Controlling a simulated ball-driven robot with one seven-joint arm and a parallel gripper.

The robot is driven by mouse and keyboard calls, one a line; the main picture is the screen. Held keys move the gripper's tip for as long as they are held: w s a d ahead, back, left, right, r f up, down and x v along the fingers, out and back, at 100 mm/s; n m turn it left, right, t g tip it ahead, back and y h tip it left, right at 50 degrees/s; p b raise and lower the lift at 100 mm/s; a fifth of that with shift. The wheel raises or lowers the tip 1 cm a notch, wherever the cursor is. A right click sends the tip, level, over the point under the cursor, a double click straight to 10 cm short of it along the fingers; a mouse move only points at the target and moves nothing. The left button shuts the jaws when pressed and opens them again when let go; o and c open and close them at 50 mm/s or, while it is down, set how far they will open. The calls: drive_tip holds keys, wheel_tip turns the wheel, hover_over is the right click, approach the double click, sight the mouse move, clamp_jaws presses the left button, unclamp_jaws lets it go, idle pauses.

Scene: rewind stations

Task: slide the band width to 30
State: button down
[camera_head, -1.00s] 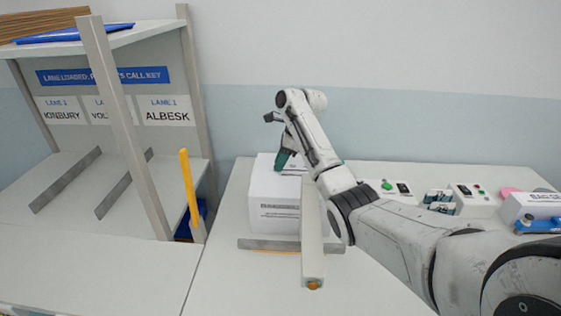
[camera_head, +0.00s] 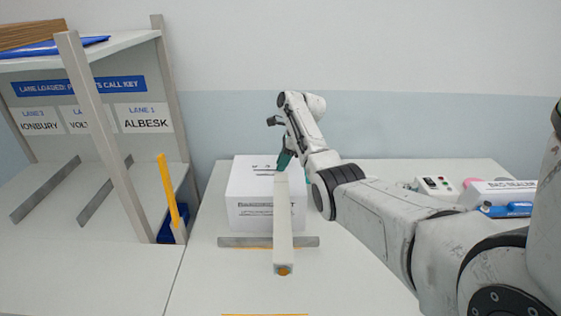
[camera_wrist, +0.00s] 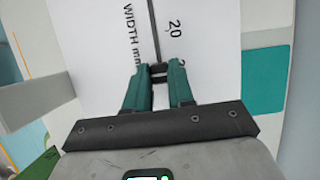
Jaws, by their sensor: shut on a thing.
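The band width slider shows in the wrist view as a small dark knob (camera_wrist: 158,75) on a dark slot line (camera_wrist: 154,30) in a white panel. The panel (camera_wrist: 95,30) carries the print "WIDTH mm" left of the slot and "20" right of it, above the knob in the picture. My gripper (camera_wrist: 159,72) has its two green fingers shut on the knob. In the head view my gripper (camera_head: 285,160) is at the top of a white box (camera_head: 245,190). The knob is hidden there, and the number 30 is not readable.
A pale bar (camera_head: 283,235) with an orange end juts forward before the box, over a grey metal strip (camera_head: 240,241). A yellow post (camera_head: 168,190) and the lane shelf (camera_head: 75,170) stand left. A button box (camera_head: 437,187) and a blue tool (camera_head: 508,210) lie right.

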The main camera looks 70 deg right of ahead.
drive_tip(key=c, duration=1.2)
unclamp_jaws()
drive_tip(key=shift+s+d, duration=0.2)
drive_tip(key=shift+s, duration=0.1)
drive_tip(key=shift+o, duration=1.2)
drive_tip(key=shift+w+a, duration=0.1)
drive_tip(key=shift+r, duration=0.1)
drive_tip(key=b+v, duration=0.1)
drive_tip(key=v, duration=0.9)
drive_tip(key=shift+r, duration=0.3)
